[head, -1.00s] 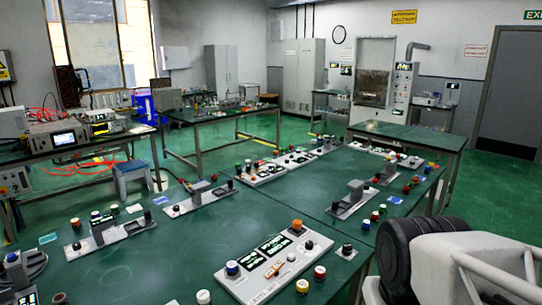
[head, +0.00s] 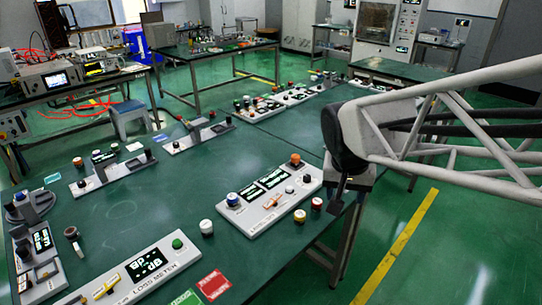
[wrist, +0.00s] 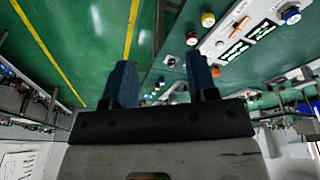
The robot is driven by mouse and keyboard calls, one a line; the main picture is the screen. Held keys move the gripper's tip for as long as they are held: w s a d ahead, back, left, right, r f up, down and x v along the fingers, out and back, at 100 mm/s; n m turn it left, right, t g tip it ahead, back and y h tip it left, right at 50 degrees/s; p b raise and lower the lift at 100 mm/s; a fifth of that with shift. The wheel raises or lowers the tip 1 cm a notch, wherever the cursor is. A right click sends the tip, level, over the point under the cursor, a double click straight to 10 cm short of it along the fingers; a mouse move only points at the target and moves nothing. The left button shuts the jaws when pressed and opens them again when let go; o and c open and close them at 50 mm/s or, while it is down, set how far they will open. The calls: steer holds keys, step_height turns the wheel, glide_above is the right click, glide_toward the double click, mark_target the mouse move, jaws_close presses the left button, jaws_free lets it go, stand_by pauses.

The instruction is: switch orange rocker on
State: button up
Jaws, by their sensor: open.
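The orange rocker (head: 273,201) is a small orange lever on the front part of a white microwave generator panel (head: 312,186), which lies on the green table. The panel also carries a blue knob (head: 232,199), two lit displays and an orange knob (head: 295,159). In the wrist view the rocker (wrist: 239,28) shows small at the upper right, its on or off state unclear. My gripper (wrist: 160,78) is open and empty, its two dark blue fingers apart. In the head view my gripper (head: 338,205) is right of the panel, near the table edge, apart from the rocker.
White-and-yellow (head: 300,215) and red-topped (head: 317,203) round knobs stand close right of the panel. A loss meter (head: 150,265) and a red card (head: 213,285) lie in front. More panels stand left and behind. Floor right of the table is clear.

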steer(key=w+a+f+m, duration=0.1)
steer(key=w+a+f, duration=0.1)
steer(key=w, duration=0.3)
steer(key=w+a+f+m+h, duration=0.1)
steer(key=w+a+f, duration=0.2)
steer(key=w, duration=0.2)
steer(key=w+a+f+m, duration=0.1)
steer(key=w+a+f, duration=0.1)
steer(key=w, duration=0.3)
steer(key=m+h, duration=0.1)
steer(key=m, duration=0.2)
glide_toward(273, 200)
steer(key=shift+f+t, duration=0.4)
steer(key=shift+f, duration=0.2)
steer(key=shift+d+f, duration=0.15)
steer(key=shift+x, duration=3.75)
steer(key=shift+c, duration=0.4)
